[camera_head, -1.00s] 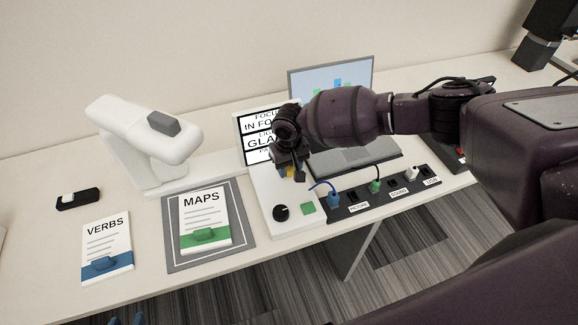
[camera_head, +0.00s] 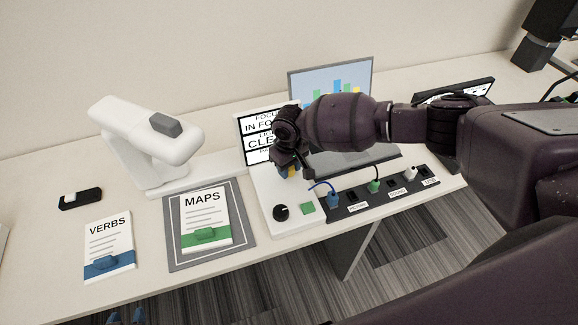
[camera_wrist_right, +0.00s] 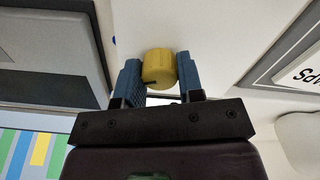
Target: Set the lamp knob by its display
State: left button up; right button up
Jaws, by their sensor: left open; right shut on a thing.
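The yellow lamp knob (camera_wrist_right: 159,68) sits on the white panel, between the two blue fingers of my right gripper (camera_wrist_right: 160,80), which is shut on it. In the head view my right gripper (camera_head: 289,170) is over the panel's upper part and mostly hides the knob. A black knob (camera_head: 281,212) and a green button (camera_head: 306,208) are on the panel's front. My left gripper (camera_head: 126,317) shows only its blue fingertips at the bottom edge, open and away from the table.
A white document camera (camera_head: 150,130) stands left of the panel. A MAPS card (camera_head: 204,222) lies on a grey mat (camera_head: 245,226), with a VERBS card (camera_head: 108,245) beside it. A socket strip (camera_head: 350,211) with plugs and a laptop (camera_head: 330,78) are to the right.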

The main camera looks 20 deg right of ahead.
jog(key=o, duration=0.9)
notch_tip(320, 180, up, 11)
jog(key=shift+f+p, duration=0.1)
jog(key=shift+p, duration=0.6)
